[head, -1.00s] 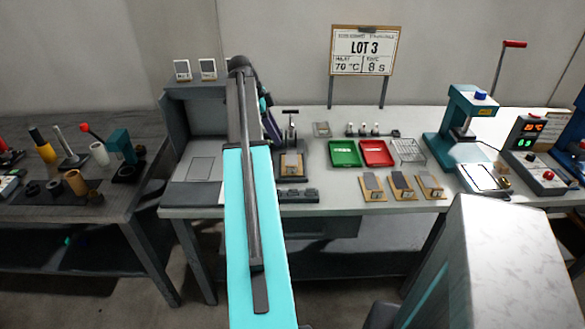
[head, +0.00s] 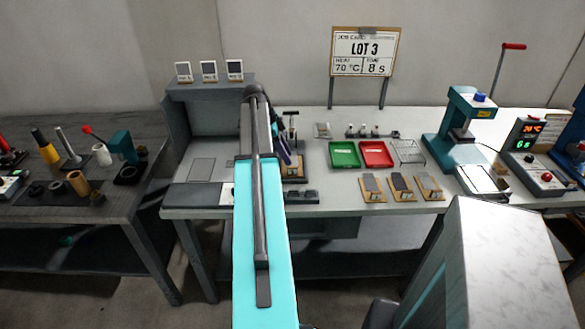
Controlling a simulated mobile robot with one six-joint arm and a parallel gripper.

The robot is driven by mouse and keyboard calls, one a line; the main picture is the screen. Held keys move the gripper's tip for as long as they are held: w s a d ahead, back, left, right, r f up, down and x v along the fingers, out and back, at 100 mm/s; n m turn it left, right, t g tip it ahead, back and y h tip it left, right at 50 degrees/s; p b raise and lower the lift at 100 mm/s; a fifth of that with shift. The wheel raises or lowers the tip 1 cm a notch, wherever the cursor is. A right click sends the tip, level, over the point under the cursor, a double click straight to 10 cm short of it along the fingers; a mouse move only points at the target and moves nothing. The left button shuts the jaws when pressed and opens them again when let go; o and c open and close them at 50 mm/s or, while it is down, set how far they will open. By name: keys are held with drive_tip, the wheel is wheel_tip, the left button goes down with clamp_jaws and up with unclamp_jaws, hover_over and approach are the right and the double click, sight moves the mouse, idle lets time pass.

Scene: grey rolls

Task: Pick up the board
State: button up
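Several small tan boards with dark or grey pieces on them are on the bench in the head view. Three lie in a row at the front: a left board (head: 374,196), a middle board (head: 401,193) and a right board (head: 430,194). Another tan board (head: 297,179) is at the small lever fixture (head: 291,125), partly hidden by my arm. My gripper (head: 286,158) hangs from the far end of my arm, beside the fixture and just above that board. Its fingertips are small and partly hidden, so its opening and any contact are unclear.
A green tray (head: 345,154) and a red tray (head: 376,153) lie behind the row of boards, with a wire rack (head: 408,152) beside them. A teal press (head: 462,130) stands to the right. The grey booth (head: 180,140) stands left of my arm.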

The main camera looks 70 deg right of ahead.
sight(293, 167)
idle(0.3)
drive_tip(key=shift+p+x, duration=0.65)
drive_tip(key=shift+x, duration=0.45)
drive_tip(key=shift+a+p+x, duration=0.2)
drive_tip(key=shift+p+x, duration=0.2)
drive_tip(key=shift+x, duration=1.1)
clamp_jaws()
